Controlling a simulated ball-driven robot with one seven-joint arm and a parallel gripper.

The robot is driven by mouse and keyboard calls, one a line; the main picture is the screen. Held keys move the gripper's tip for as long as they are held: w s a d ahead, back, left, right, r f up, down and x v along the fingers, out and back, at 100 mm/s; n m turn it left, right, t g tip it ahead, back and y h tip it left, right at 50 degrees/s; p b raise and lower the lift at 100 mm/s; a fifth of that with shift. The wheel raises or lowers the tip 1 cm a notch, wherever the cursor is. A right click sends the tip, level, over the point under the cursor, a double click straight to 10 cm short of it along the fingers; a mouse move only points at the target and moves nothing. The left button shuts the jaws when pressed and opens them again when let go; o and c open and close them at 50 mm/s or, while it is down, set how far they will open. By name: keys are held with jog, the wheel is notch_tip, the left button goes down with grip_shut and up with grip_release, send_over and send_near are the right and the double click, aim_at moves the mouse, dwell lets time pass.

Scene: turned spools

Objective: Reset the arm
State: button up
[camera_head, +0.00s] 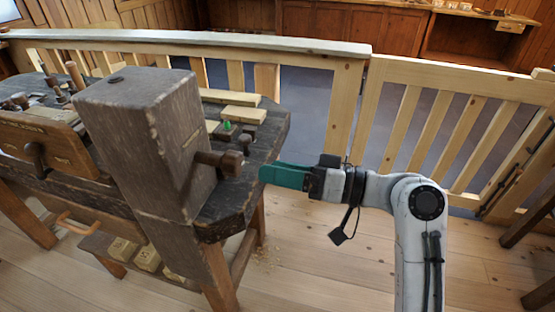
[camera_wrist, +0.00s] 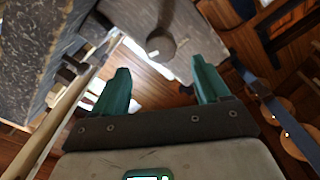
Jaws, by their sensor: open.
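My gripper (camera_head: 268,173) has teal fingers and is held out level to the left in the head view, by the right edge of the dark wooden workbench (camera_head: 270,128). In the wrist view my gripper (camera_wrist: 160,85) shows two teal fingers spread wide apart with nothing between them. My arm, white and grey, bends at the elbow on the right side of the head view. A wooden peg with a round knob (camera_head: 230,161) sticks out from the bench's thick post (camera_head: 150,130), just left of the fingertips. Contact there cannot be told.
On the bench lie pale wood blocks (camera_head: 243,115), a small green item (camera_head: 227,125) and dark turned pieces. A wooden railing (camera_head: 440,120) runs behind. Below the bench, a shelf holds several blocks (camera_head: 147,258).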

jog(key=s+d+f+m+h+p, duration=0.25)
jog(key=s+d+f+h, duration=0.2)
jog(key=f, duration=0.35)
jog(key=s+d+f+m+h+p, duration=0.2)
jog(key=s+d+f+h+p, duration=0.3)
jog(key=f, duration=0.3)
jog(key=s+d+f+m+g+h+p, duration=0.1)
jog(key=s+d+f+g+h, duration=0.1)
jog(key=s+d+h, duration=0.2)
jog(key=s+d+f+m+g+h+p, duration=0.2)
jog(key=s+d, duration=0.8)
jog(key=s, duration=0.8)
jog(key=shift+g+h+p, duration=0.3)
jog(key=shift+g+h, duration=0.3)
jog(key=shift+h, duration=0.25)
jog(key=shift+c, duration=0.4)
